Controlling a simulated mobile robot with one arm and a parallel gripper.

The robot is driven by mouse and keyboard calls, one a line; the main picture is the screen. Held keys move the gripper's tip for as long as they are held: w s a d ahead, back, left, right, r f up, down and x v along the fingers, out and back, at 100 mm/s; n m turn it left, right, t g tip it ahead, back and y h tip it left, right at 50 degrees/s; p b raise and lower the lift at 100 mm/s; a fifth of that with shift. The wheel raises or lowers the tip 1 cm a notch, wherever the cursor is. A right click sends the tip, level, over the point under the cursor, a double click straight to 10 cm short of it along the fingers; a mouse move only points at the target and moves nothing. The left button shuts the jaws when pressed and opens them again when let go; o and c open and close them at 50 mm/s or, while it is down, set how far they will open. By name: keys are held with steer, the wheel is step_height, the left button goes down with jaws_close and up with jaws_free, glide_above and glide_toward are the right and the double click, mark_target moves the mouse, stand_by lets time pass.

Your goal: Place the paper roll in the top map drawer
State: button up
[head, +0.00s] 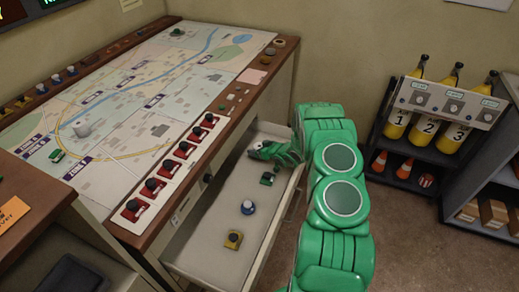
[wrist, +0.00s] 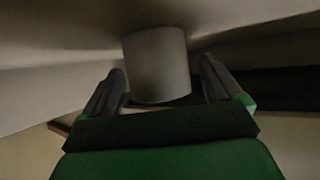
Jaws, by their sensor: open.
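The open map drawer (head: 213,238) is pulled out from under the map table. My gripper (head: 250,151) is at the drawer's far end, low beside the table edge. In the wrist view my gripper (wrist: 161,75) is open, with one dark finger on each side of a pale, plain cylinder (wrist: 156,62). It looks like the paper roll and appears upright. I cannot tell whether the fingers touch it. In the head view I cannot make the roll out; the table edge or my gripper may hide it.
Red switches (head: 171,167) line the table's edge. A rack of yellow cylinders (head: 424,130) stands to the right.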

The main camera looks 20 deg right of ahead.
mark_target(259, 145)
steer(key=v, duration=0.4)
steer(key=shift+s+d, duration=0.1)
steer(key=shift+s, duration=0.05)
steer(key=shift+s+r, duration=0.2)
steer(key=shift+r, duration=3.55)
